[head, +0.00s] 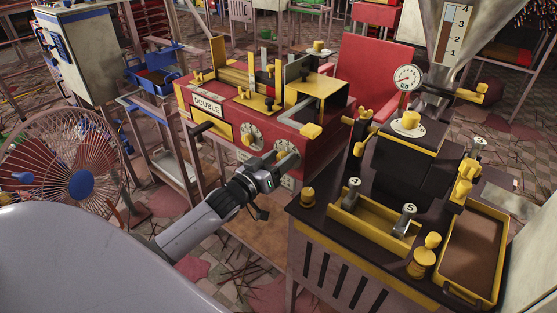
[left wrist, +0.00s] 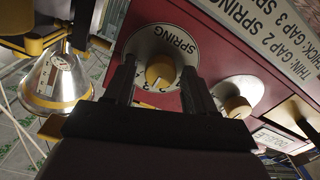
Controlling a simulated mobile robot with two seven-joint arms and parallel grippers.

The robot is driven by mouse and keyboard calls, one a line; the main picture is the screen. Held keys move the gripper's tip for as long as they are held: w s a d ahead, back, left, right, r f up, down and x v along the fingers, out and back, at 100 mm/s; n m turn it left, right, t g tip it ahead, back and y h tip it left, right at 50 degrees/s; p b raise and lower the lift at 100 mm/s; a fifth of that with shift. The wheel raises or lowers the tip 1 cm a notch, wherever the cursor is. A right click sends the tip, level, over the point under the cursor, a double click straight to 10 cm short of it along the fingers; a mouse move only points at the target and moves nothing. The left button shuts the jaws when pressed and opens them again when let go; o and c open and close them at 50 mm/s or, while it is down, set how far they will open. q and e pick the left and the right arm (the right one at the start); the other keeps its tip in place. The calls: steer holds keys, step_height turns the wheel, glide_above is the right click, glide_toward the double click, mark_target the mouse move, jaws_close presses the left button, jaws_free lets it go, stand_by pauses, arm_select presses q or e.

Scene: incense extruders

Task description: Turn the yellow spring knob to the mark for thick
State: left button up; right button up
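The yellow spring knob (left wrist: 160,72) sits on a round pale dial lettered SPRING (left wrist: 149,43), on the front of the red machine (head: 232,116). In the left wrist view it appears upside down, with a white mark on the knob. My left gripper (head: 279,164) is open, its two dark fingers on either side of the knob. I cannot tell whether they touch it. In the head view the gripper partly hides this dial (head: 285,146). A label (left wrist: 268,30) on the machine reads partly THIN: GAP 2 SPRING and THICK: GAP 3. My right gripper is not in view.
A second yellow knob (left wrist: 238,106) on its own dial is close beside the spring knob. A dark-topped bench (head: 322,213) with a yellow tray (head: 383,236) stands to the right. A wire fan (head: 70,165) is at the left.

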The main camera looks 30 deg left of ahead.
arm_select(q)
steer(key=c, duration=0.8)
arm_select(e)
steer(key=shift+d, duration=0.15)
arm_select(q)
steer(key=shift+m, duration=0.3)
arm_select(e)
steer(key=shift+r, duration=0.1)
arm_select(q)
steer(key=m+p, duration=0.1)
steer(key=m, duration=0.3)
steer(key=shift+d+p, duration=0.1)
steer(key=shift+p, duration=0.3)
steer(key=shift+m, duration=1.2)
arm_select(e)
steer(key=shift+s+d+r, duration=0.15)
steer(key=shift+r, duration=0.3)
arm_select(q)
steer(key=o, duration=1)
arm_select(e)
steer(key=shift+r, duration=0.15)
arm_select(q)
steer(key=shift+o, duration=0.2)
steer(key=shift+s, duration=0.15)
